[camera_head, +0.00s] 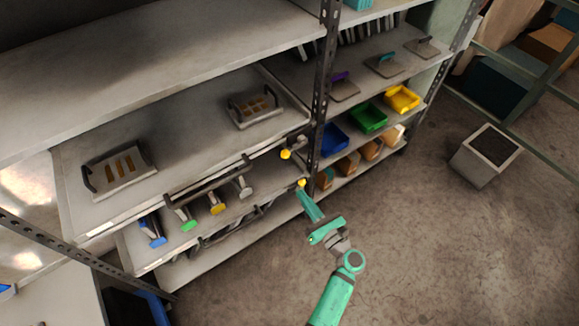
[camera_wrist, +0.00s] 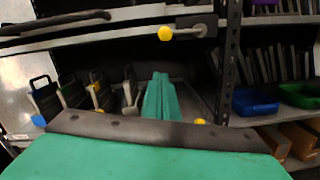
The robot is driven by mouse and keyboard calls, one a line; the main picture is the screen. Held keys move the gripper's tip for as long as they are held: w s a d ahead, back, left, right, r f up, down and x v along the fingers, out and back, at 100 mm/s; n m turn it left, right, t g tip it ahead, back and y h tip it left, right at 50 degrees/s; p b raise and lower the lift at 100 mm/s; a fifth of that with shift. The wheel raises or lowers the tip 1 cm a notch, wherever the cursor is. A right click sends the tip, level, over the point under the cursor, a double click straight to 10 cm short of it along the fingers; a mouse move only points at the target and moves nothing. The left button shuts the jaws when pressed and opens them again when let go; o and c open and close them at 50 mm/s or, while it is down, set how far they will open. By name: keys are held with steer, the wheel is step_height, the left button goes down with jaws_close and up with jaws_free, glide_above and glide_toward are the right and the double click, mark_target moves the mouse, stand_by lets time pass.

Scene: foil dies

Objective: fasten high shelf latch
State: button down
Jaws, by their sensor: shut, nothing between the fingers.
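The high shelf (camera_head: 190,125) is a grey pull-out tray with a dark handle along its front edge. Its latch (camera_head: 285,155) is a short lever with a yellow ball knob, at the right end of that edge. In the wrist view the upper latch (camera_wrist: 166,33) lies roughly level, knob to the left. A second yellow knob (camera_head: 301,183) belongs to the lower shelf and also shows in the wrist view (camera_wrist: 200,122). My teal gripper (camera_head: 303,193) is shut and empty, close to the lower knob and below the upper latch. Its fingers (camera_wrist: 160,80) point toward the rack.
Two foil dies (camera_head: 120,170) (camera_head: 255,106) rest on the high shelf. Several handled tools (camera_head: 216,202) stand on the shelf below. A dark perforated post (camera_head: 322,85) is right of the latches, with coloured bins (camera_head: 368,117) beyond.

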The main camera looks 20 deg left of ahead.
mark_target(294, 149)
steer(key=shift+w+f+n+g, duration=0.15)
steer(key=shift+w+n+g, duration=0.15)
steer(key=shift+w+n, duration=0.15)
steer(key=w+a+r, duration=0.4)
steer(key=w+a, duration=0.3)
steer(key=a, duration=0.1)
steer(key=shift+r, duration=0.2)
stand_by(0.6)
